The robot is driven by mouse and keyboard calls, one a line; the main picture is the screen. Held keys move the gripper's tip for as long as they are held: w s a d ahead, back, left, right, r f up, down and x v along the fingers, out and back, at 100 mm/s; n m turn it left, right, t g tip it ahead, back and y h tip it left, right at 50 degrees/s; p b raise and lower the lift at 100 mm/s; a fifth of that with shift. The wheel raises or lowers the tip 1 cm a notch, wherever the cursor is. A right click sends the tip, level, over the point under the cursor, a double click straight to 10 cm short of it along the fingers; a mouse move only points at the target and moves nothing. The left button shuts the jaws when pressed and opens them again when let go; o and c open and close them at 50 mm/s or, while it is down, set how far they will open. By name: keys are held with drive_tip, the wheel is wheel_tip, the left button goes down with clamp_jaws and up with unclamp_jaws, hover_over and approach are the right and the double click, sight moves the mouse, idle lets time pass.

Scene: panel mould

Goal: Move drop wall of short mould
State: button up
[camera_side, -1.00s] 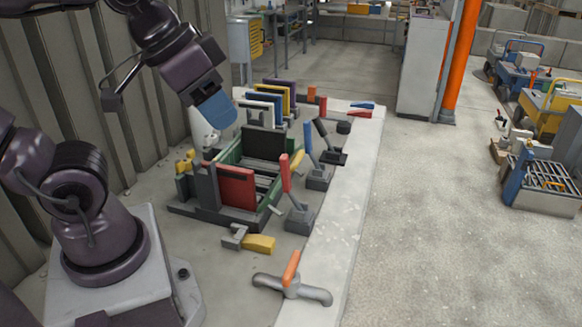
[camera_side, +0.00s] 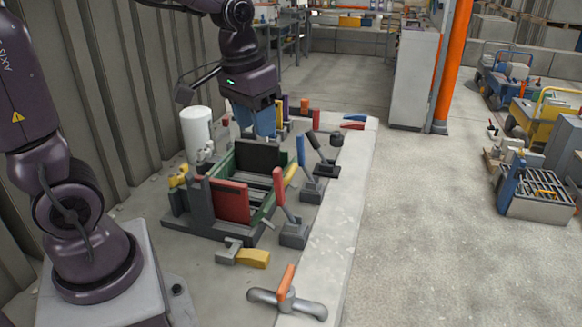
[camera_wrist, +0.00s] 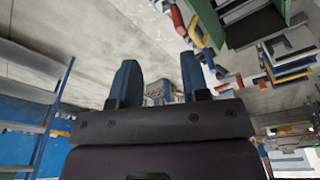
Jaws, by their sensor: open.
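The mould is a green-sided frame (camera_side: 226,168) on a dark base in the middle of the side view. A red wall panel (camera_side: 229,201) stands at its near end and a black panel (camera_side: 257,157) at its far end. I cannot tell which panel is the drop wall. My gripper (camera_side: 256,136) has blue fingers, is open and empty, and hangs just behind the black panel, partly covering the coloured panels there. In the wrist view my two blue fingers (camera_wrist: 160,85) stand apart, and the mould's green edge (camera_wrist: 288,10) shows at the upper right.
Lever clamps with red (camera_side: 279,186), blue (camera_side: 301,150) and black (camera_side: 315,142) handles stand along the right side. A white cylinder (camera_side: 196,130) is at the left.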

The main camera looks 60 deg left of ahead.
sight(291, 170)
drive_tip(key=w+a+f+n+g, duration=0.2)
drive_tip(key=w+a+f+n, duration=0.4)
drive_tip(key=w+a, duration=0.55)
drive_tip(key=f, duration=0.8)
drive_tip(key=w+d+f, duration=0.1)
drive_tip(key=f, duration=0.3)
drive_tip(key=shift+f, duration=0.35)
clamp_jaws()
